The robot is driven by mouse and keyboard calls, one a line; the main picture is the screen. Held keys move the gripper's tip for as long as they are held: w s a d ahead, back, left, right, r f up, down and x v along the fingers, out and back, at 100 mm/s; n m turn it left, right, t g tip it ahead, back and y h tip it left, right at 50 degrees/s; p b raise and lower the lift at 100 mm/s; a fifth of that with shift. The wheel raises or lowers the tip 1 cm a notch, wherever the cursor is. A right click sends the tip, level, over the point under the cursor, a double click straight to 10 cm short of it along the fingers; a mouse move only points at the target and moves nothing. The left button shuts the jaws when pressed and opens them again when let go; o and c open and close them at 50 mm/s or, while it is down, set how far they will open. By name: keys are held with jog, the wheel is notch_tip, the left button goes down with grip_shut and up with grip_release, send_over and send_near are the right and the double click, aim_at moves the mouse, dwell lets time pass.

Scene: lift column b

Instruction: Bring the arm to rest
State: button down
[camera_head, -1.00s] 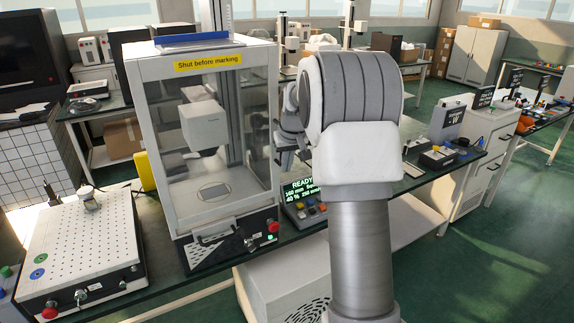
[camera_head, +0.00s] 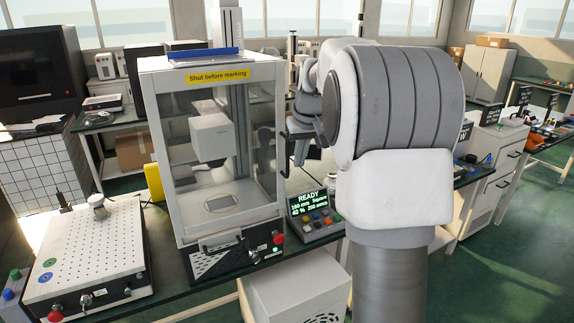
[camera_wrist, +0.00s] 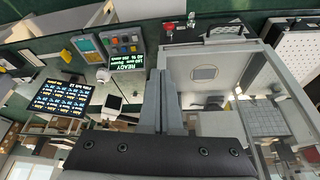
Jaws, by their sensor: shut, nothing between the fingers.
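My arm rises at the right of the head view, its large grey and white joint folded in front of the bench. My gripper (camera_wrist: 161,80) shows in the wrist view with its two grey fingers together and nothing between them. In the head view, the wrist end and gripper (camera_head: 296,148) are partly hidden behind the arm, just right of the marking cabinet (camera_head: 228,78). That cabinet has clear panels and a yellow "Shut before marking" label; it also shows in the wrist view (camera_wrist: 232,50). I cannot tell the exact gap between gripper and cabinet.
A control box with a lit READY display (camera_head: 312,205) stands right of the cabinet. A perforated plate unit (camera_head: 85,250) is on the bench at left. A white storage unit (camera_head: 490,150) and more benches stand at right. Green floor (camera_head: 510,240) is open at the lower right.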

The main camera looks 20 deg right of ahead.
jog(key=s+a+r+n, duration=0.1)
jog(key=s+a+r, duration=0.3)
jog(key=s+a, duration=0.9)
jog(key=s+a+f, duration=0.3)
jog(key=s, duration=0.6)
jog(key=s+a+f+n+t, duration=0.1)
jog(key=s+a+f, duration=0.2)
jog(key=s, duration=0.6)
jog(key=shift+y, duration=0.4)
